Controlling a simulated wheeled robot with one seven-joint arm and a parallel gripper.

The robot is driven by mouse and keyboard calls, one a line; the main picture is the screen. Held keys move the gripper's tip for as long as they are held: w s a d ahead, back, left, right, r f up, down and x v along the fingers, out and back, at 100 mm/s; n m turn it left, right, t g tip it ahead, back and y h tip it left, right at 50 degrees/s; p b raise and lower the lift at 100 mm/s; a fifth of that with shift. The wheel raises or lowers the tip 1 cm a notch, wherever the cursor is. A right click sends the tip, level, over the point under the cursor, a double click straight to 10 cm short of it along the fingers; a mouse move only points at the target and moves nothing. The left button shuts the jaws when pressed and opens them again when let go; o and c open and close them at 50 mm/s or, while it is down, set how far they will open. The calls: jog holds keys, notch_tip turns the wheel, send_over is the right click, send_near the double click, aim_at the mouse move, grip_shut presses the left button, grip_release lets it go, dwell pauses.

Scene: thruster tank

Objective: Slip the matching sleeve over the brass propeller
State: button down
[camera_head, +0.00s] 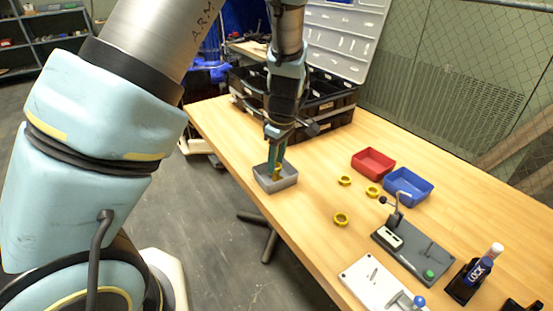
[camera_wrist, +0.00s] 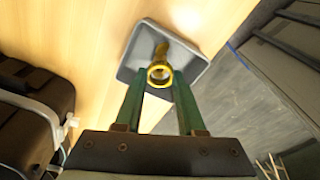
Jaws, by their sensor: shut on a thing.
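My gripper (camera_wrist: 160,76) reaches down over a small grey tray (camera_head: 264,185) near the left edge of the table. Its green fingers are shut on a brass piece (camera_wrist: 159,74) with a round, ring-like near end. A darker brass part (camera_wrist: 161,50) shows beyond that ring, over the tray floor. I cannot tell whether the two are one piece or a sleeve and a propeller. Three yellow-brass ring-shaped pieces lie on the table: one (camera_head: 345,181) by the red bin, one (camera_head: 372,192) by the blue bin, one (camera_head: 341,219) nearer. Which is a sleeve is unclear.
A red bin (camera_head: 373,161) and a blue bin (camera_head: 408,186) stand to the right. A black organizer (camera_head: 325,112) stands behind.

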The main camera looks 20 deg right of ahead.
jog(key=shift+f, duration=0.15)
dwell(0.5)
jog(key=shift+f+b, duration=0.3)
jog(key=shift+f, duration=0.3)
jog(key=shift+f, duration=0.3)
dwell(0.4)
jog(key=shift+c, duration=2.2)
grip_release()
jog(key=shift+r, duration=0.1)
notch_tip(320, 180, up, 14)
jog(key=s+p, duration=0.1)
jog(key=p, duration=0.2)
jog(key=shift+d+r+p, duration=0.25)
jog(key=shift+d+p, duration=0.05)
jog(key=shift+d, duration=0.05)
